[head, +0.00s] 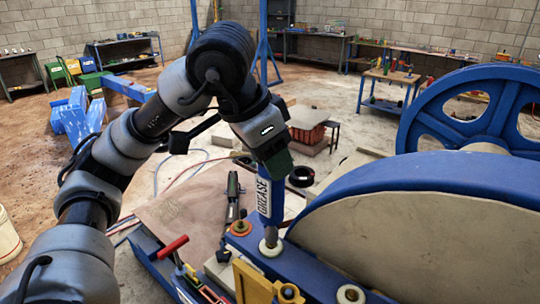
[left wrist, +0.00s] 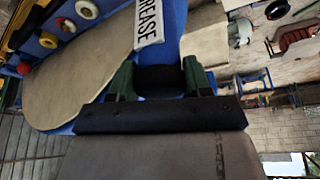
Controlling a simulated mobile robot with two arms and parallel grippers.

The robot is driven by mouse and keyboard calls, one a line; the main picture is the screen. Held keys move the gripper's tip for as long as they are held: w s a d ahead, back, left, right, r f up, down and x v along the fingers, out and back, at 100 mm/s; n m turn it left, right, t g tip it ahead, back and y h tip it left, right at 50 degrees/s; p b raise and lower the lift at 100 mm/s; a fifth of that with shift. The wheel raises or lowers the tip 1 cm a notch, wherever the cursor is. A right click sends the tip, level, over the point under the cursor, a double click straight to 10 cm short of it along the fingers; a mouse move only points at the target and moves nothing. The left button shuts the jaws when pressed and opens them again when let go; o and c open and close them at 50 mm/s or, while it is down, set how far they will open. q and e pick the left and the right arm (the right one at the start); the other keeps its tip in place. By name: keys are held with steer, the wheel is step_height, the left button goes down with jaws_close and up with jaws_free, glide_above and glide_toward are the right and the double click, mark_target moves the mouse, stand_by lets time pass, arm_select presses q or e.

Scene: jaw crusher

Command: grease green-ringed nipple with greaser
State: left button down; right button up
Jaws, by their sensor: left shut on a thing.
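My left gripper (head: 274,164) is shut on the greaser (head: 265,198), a blue tube with a white label reading GREASE. The greaser hangs nearly upright, its grey nozzle pointing down at a pale-ringed fitting (head: 271,249) on the blue machine frame. The nozzle tip is at or just over this fitting; I cannot tell whether they touch. I cannot make out a clearly green ring on any fitting. In the left wrist view, the green fingers of my left gripper (left wrist: 158,80) sit on both sides of the greaser (left wrist: 172,30). My right gripper is not in view.
An orange-ringed fitting (head: 241,228) and another pale-ringed one (head: 350,294) sit on the same frame. A yellow block (head: 252,282) and a red-handled lever (head: 172,247) are in front. The large blue-rimmed wheel (head: 420,235) stands close on the right.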

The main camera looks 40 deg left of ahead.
arm_select(q)
steer(key=shift+r, duration=0.1)
steer(key=shift+r+p, duration=2.1)
steer(key=shift+r, duration=0.85)
steer(key=shift+f, duration=0.1)
